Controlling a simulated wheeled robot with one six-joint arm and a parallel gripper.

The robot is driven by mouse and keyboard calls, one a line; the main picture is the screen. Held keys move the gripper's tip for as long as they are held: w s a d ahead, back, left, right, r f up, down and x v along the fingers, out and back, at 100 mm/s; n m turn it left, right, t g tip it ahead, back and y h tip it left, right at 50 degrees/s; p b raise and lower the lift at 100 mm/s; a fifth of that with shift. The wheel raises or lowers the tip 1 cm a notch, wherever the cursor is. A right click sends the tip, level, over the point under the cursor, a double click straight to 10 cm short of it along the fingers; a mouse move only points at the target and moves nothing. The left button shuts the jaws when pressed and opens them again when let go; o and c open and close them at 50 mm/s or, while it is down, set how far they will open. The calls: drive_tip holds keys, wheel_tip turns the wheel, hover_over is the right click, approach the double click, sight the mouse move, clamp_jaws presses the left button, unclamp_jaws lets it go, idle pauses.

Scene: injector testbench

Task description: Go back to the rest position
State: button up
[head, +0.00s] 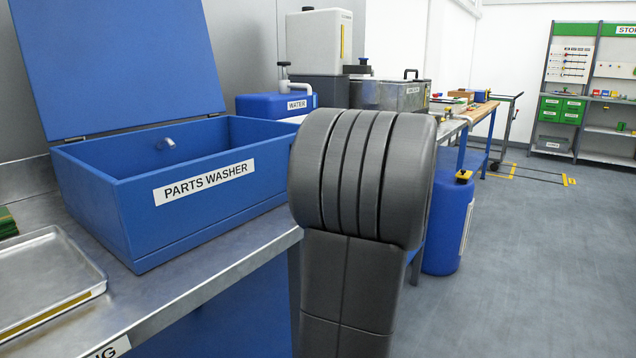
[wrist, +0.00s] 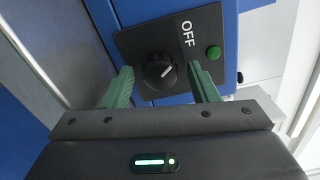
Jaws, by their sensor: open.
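My gripper (wrist: 160,68) is open in the wrist view, with one green finger on each side of a black round knob (wrist: 158,73). The knob shows between the two fingertips with a gap on both sides. How far the fingertips are from the panel in depth, I cannot tell. The knob sits on a dark panel (wrist: 205,22) marked OFF, with a green button (wrist: 214,52) to its right. The panel is on a blue surface. In the head view my dark grey arm fills the middle, and my gripper is hidden.
A blue parts washer (head: 110,210) with its lid raised stands on a metal bench (head: 190,290), left of my arm. A metal tray (head: 95,283) lies at front left. A blue barrel (head: 445,225) stands behind my arm. Grey floor (head: 540,270) at right is mostly open.

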drive_tip(key=p+v, duration=0.3)
drive_tip(key=v, duration=1.1)
drive_tip(key=b+x, duration=0.2)
drive_tip(key=x, duration=1.2)
drive_tip(key=shift+r, duration=0.2)
drive_tip(key=shift+r+m+p, duration=0.1)
drive_tip(key=shift+m+p, duration=0.75)
drive_tip(key=shift+m, duration=0.25)
drive_tip(key=m+p, duration=0.4)
drive_tip(key=shift+m, duration=0.3)
drive_tip(key=m+p, duration=0.4)
drive_tip(key=m, duration=0.2)
drive_tip(key=shift+m, duration=0.4)
drive_tip(key=shift+d+f+m+p, duration=0.1)
drive_tip(key=shift+f+m+p, duration=0.1)
drive_tip(key=shift+m+p, duration=0.15)
drive_tip(key=shift+v, duration=1.35)
drive_tip(key=shift+f, duration=0.15)
